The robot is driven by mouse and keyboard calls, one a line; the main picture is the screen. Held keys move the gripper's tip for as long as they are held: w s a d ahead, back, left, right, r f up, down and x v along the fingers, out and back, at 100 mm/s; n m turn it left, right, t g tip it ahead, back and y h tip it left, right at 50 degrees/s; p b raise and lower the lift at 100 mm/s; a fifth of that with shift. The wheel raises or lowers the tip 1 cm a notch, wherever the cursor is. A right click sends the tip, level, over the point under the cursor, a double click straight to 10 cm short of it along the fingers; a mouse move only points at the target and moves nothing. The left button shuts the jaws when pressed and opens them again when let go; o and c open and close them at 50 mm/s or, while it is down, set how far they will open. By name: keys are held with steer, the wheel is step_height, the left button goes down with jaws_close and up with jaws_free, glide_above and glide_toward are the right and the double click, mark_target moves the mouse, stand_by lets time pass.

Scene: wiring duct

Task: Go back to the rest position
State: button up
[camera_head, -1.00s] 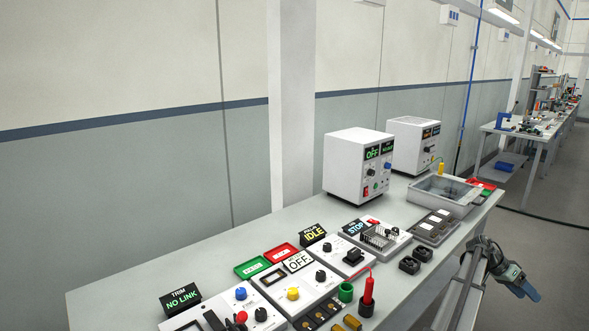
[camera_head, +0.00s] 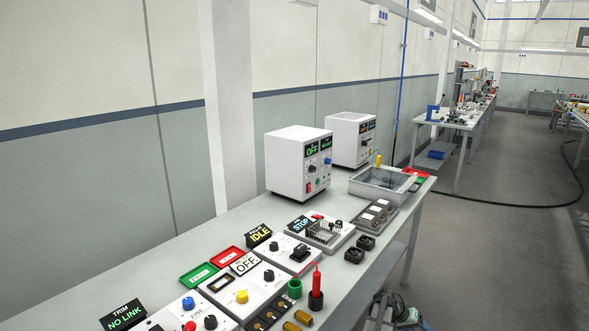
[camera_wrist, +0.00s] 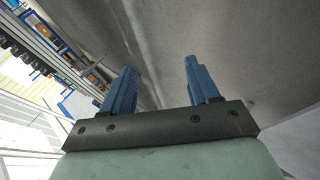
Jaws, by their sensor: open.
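My gripper (camera_wrist: 157,85) shows in the wrist view with its two blue fingers spread apart and nothing between them. Bare grey floor and a bench edge lie beyond the fingers. In the head view part of my arm's end shows low at the bottom edge, beside the front side of the workbench (camera_head: 222,229); its fingertips are not clear there. It is apart from the things on the bench top.
Open floor (camera_head: 500,260) lies to the right. Another bench (camera_head: 458,121) stands farther back.

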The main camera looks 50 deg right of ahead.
steer(key=w+a+f+n+t, duration=0.25)
steer(key=w+a+f, duration=0.35)
steer(key=w+a, duration=0.35)
steer(key=w+a+f+n+t+y, duration=0.15)
steer(key=w+a+f+n, duration=0.25)
steer(key=w+a+f, duration=0.5)
steer(key=w+a+f+n+t+h, duration=0.1)
steer(key=w+a+f+n+t, duration=0.25)
steer(key=w+a, duration=0.6)
steer(key=a+f+n+y, duration=0.2)
steer(key=a+f, duration=0.1)
steer(key=a, duration=1.3)
steer(key=a+f+n+y, duration=0.2)
steer(key=a, duration=1.3)
steer(key=s+a+r+n+g, duration=0.1)
steer(key=s+a+r+g, duration=0.1)
steer(key=s+a, duration=0.4)
steer(key=s+a+r+n+g, duration=0.1)
steer(key=s+a+g, duration=0.3)
steer(key=a, duration=0.6)
steer(key=s+r, duration=0.1)
steer(key=s, duration=0.1)
steer(key=shift+s+r, duration=0.3)
steer(key=shift+r, duration=0.05)
steer(key=shift+g, duration=0.25)
